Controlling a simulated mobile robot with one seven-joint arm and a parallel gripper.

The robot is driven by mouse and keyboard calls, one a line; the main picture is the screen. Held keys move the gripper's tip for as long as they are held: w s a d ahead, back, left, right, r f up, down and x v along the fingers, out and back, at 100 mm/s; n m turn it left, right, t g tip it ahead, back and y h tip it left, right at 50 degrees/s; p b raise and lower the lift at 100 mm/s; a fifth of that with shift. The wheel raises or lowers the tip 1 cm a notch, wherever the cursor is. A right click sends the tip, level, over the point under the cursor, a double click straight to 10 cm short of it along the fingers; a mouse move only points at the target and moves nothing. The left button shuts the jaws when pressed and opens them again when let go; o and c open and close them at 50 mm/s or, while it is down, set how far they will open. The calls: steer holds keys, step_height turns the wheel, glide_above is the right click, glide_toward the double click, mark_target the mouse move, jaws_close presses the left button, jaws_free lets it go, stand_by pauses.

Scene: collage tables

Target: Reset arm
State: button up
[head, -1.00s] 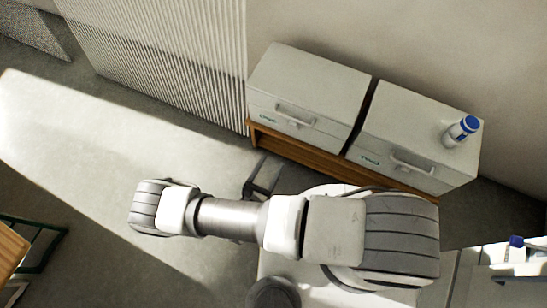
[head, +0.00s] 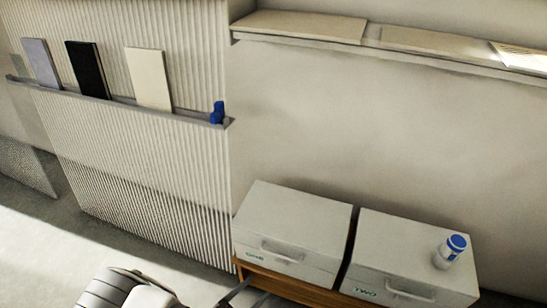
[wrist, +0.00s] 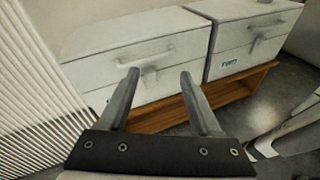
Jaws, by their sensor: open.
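My gripper (wrist: 158,100) is open and empty in the wrist view, its two fingers apart in front of the cabinets. Only a part of my arm shows at the bottom of the head view, with the gripper mostly out of frame there. Two white drawer cabinets marked ONE (head: 290,228) and TWO (head: 412,255) stand side by side on a low wooden stand (head: 290,286). Their visible drawers look shut.
A white bottle with a blue cap (head: 449,252) stands on cabinet TWO. A ribbed panel (head: 150,150) at left has a ledge with several book-like items and a blue object (head: 217,113). A wall shelf (head: 400,52) runs along the top right. Grey floor (head: 50,235) is free at lower left.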

steer(key=w+d+r+m+g+y, duration=0.1)
steer(key=d+r+m+g, duration=0.3)
steer(key=r, duration=0.5)
steer(key=w+d+r+m+g, duration=0.2)
steer(key=r+m+g, duration=0.1)
steer(key=r+m, duration=0.4)
steer(key=w+d+r+m+g+y, duration=0.1)
steer(key=d+r+m+g, duration=0.25)
steer(key=r, duration=0.65)
steer(key=s+d+r+m+t+y, duration=0.2)
steer(key=s+d+r+m+y, duration=0.3)
steer(key=r, duration=0.4)
steer(key=s+d+r+m+t+y, duration=0.25)
steer(key=s+d+r+m, duration=0.35)
steer(key=r, duration=0.4)
step_height(320, 180, up, 18)
steer(key=w+p, duration=0.1)
steer(key=p, duration=1.6)
steer(key=shift+a+f+p, duration=0.2)
steer(key=shift+a+p, duration=0.15)
steer(key=shift+a, duration=0.1)
steer(key=shift+w+m, duration=0.1)
steer(key=shift+m, duration=0.15)
